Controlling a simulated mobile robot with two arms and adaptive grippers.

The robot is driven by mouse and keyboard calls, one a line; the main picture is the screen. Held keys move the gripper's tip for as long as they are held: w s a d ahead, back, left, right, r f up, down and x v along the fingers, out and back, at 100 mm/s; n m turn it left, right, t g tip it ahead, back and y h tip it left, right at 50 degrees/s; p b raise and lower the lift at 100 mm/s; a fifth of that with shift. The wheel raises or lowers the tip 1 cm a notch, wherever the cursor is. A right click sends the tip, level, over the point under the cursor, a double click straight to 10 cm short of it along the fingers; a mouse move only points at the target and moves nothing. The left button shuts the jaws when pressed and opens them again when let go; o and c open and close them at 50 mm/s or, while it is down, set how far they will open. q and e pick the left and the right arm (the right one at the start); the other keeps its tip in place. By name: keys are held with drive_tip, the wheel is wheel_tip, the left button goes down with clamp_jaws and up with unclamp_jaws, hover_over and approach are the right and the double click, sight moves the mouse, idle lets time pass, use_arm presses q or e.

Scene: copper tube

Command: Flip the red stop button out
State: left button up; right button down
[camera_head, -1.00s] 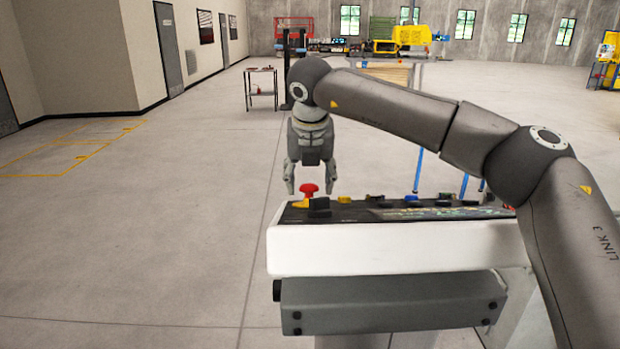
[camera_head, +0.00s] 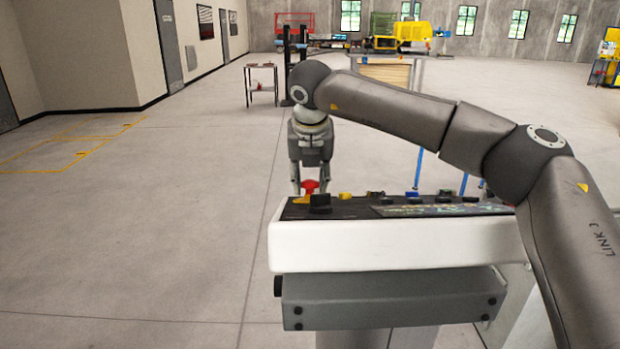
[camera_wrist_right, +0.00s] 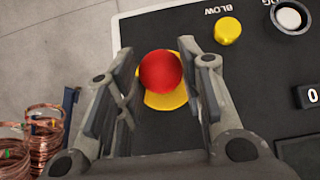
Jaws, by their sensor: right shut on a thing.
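The red stop button (camera_head: 309,186) sits on a yellow base at the left end of the dark control panel (camera_head: 350,209). In the right wrist view the round red button (camera_wrist_right: 160,72) shows from above, on its yellow plate (camera_wrist_right: 166,101). My right gripper (camera_head: 309,189) points down over the panel, with one finger on each side of the button. It is shut on the button; the exact contact is hard to see. My left gripper is in neither view.
A yellow button (camera_wrist_right: 228,31), a white round button (camera_wrist_right: 290,17) and a black dial (camera_wrist_right: 308,95) are close by on the panel. Copper coils (camera_wrist_right: 42,135) show at the lower left of the wrist view. Open floor (camera_head: 130,240) lies left of the white console (camera_head: 400,246).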

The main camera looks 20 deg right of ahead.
drive_tip(key=shift+w+d+r, duration=0.1)
drive_tip(key=shift+w+r, duration=0.2)
drive_tip(key=shift+r, duration=0.4)
drive_tip(key=c, duration=1.2)
unclamp_jaws()
drive_tip(key=shift+o, duration=1.2)
drive_tip(key=v, duration=1.2)
drive_tip(key=shift+f, duration=0.1)
